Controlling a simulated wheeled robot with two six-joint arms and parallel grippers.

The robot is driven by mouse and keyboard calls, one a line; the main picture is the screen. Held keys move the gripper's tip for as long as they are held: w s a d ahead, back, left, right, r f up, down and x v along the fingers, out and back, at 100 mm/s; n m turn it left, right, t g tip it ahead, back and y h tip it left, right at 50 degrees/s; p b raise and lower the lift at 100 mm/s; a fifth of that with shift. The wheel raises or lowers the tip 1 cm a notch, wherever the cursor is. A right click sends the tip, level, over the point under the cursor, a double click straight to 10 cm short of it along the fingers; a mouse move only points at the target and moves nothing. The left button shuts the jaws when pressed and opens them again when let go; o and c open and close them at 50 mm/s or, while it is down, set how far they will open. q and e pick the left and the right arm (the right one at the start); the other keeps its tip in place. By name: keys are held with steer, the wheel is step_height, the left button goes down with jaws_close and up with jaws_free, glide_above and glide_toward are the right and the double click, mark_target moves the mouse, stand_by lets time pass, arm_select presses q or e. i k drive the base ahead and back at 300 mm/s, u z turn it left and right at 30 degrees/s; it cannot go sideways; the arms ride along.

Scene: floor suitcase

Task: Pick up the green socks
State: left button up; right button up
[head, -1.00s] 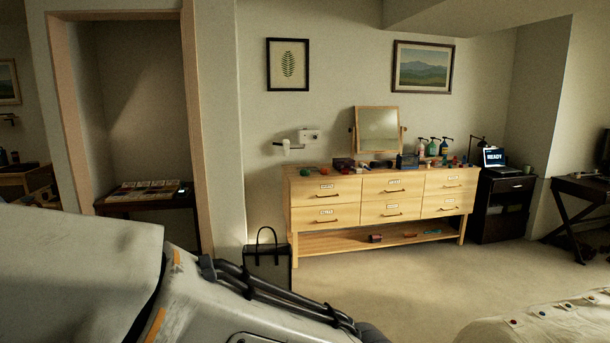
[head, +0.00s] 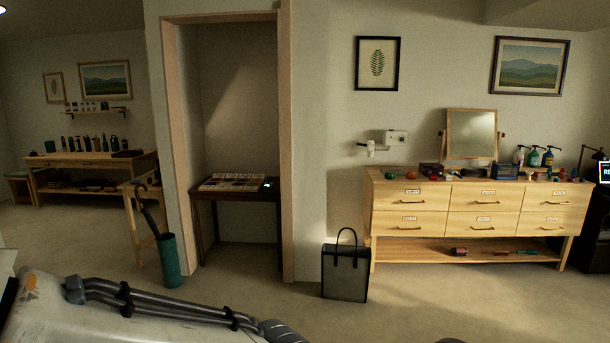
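I cannot make out any green socks. Small items, one of them green, lie on top of the wooden dresser (head: 468,207), too small to tell apart. The dresser stands against the wall at the right, with labelled drawers shut and a low open shelf. Part of my own arm crosses the lower left of the head view. Neither gripper shows.
A dark tote bag (head: 345,272) stands on the floor left of the dresser. A green umbrella stand (head: 168,260) is beside the alcove. A small dark table (head: 234,196) stands in the alcove, a long wooden table (head: 92,161) at far left. The carpet between is clear.

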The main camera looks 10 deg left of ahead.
mark_target(389, 175)
steer(key=u, duration=1.75)
steer(key=i, duration=3.85)
steer(key=z, duration=3.3)
steer(key=i, duration=4)
steer(key=z, duration=0.5)
